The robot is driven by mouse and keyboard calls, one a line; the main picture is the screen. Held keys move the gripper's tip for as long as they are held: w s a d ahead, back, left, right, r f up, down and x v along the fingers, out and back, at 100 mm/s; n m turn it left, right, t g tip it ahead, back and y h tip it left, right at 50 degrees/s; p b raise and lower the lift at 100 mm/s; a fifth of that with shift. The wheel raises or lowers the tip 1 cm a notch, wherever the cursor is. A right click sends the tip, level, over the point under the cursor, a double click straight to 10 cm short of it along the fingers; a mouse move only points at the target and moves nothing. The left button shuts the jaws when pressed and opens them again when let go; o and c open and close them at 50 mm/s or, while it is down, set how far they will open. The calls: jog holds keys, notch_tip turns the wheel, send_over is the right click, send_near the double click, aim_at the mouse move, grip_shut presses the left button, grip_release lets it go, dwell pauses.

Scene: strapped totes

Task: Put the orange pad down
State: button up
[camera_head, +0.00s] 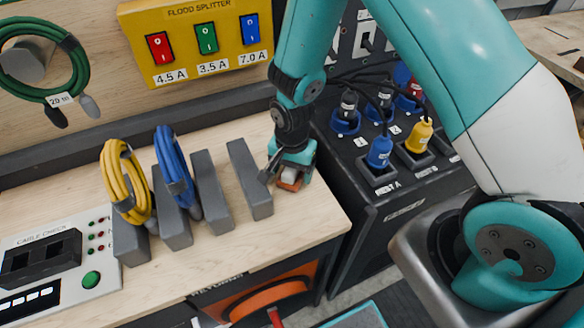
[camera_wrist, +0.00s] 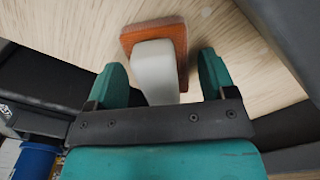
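The orange pad (camera_head: 289,186) is a small block with a pale grey-white grip on top. It lies on the wooden bench top, near the bench's right end, just right of the grey upright blocks. My gripper (camera_head: 291,164) is right above it. In the wrist view the orange pad (camera_wrist: 154,34) lies ahead on the wood, with its white grip (camera_wrist: 155,70) between my two teal fingers. A gap shows between the grip and the right finger; the left finger is close to it. My gripper is open. Its body hides the near end of the grip.
Grey upright blocks (camera_head: 250,180) stand close left of my gripper, with blue (camera_head: 173,165) and yellow (camera_head: 125,182) cable coils farther left. A black socket box (camera_head: 400,170) with plugs stands to the right. A yellow splitter panel (camera_head: 197,38) hangs behind.

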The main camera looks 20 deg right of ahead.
jog(key=shift+o, duration=0.3)
notch_tip(320, 180, up, 12)
jog(key=b, duration=0.2)
jog(key=s+a+r+n+y, duration=0.2)
jog(key=s+r+n, duration=0.5)
jog(key=s+n, duration=0.1)
jog(key=s+a+r+n+y, duration=0.2)
jog(key=s+r+n, duration=0.6)
jog(key=s, duration=0.2)
jog(key=shift+s+a+r, duration=0.2)
